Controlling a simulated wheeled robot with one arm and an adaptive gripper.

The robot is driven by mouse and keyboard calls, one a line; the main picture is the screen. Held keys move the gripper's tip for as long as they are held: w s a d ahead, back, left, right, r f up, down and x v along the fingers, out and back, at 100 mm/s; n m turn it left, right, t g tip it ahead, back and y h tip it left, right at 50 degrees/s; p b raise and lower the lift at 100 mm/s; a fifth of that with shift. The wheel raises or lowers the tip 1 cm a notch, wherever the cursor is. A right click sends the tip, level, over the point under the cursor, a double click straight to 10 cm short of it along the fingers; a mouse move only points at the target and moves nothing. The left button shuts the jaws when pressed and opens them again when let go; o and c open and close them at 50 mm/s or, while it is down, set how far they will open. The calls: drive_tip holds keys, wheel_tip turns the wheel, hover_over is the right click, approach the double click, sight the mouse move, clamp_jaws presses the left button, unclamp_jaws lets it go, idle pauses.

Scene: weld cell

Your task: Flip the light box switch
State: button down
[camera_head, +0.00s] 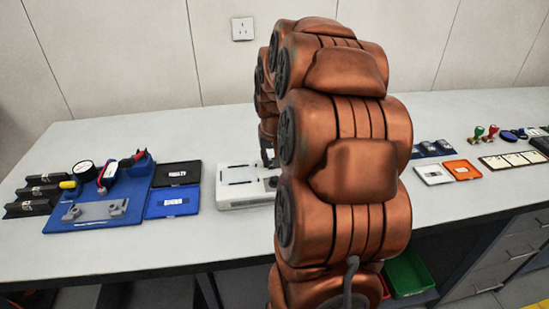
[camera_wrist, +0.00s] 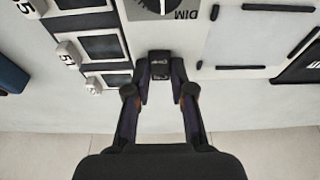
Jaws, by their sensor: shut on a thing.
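The light box (camera_head: 235,173) is a low white box on the bench, partly hidden by my arm in the head view. In the wrist view its pale top (camera_wrist: 235,40) fills the upper part, with a dark round dial (camera_wrist: 160,5) marked DIM. The light box switch (camera_wrist: 160,66) is a small black block near the box's edge. My gripper (camera_wrist: 160,73) is shut on the switch, with one fingertip on each side of it. Whether the switch is on or off cannot be told. In the head view my gripper is mostly hidden behind my arm.
A blue tray (camera_head: 172,201) and a black tray (camera_head: 177,174) lie left of the box, beside a blue board (camera_head: 80,219) with a metal bracket. White and orange trays (camera_head: 462,170) and stamps (camera_head: 492,132) stand right. The bench front is mostly clear.

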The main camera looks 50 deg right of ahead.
drive_tip(key=shift+w+d+g+y, duration=0.2)
drive_tip(key=shift+g+y, duration=0.4)
drive_tip(key=shift+g, duration=0.2)
drive_tip(key=shift+s, duration=0.1)
drive_tip(key=c, duration=1)
unclamp_jaws()
wheel_tip(320, 180, up, 12)
drive_tip(key=shift+s+a, duration=0.4)
drive_tip(key=shift+s, duration=0.05)
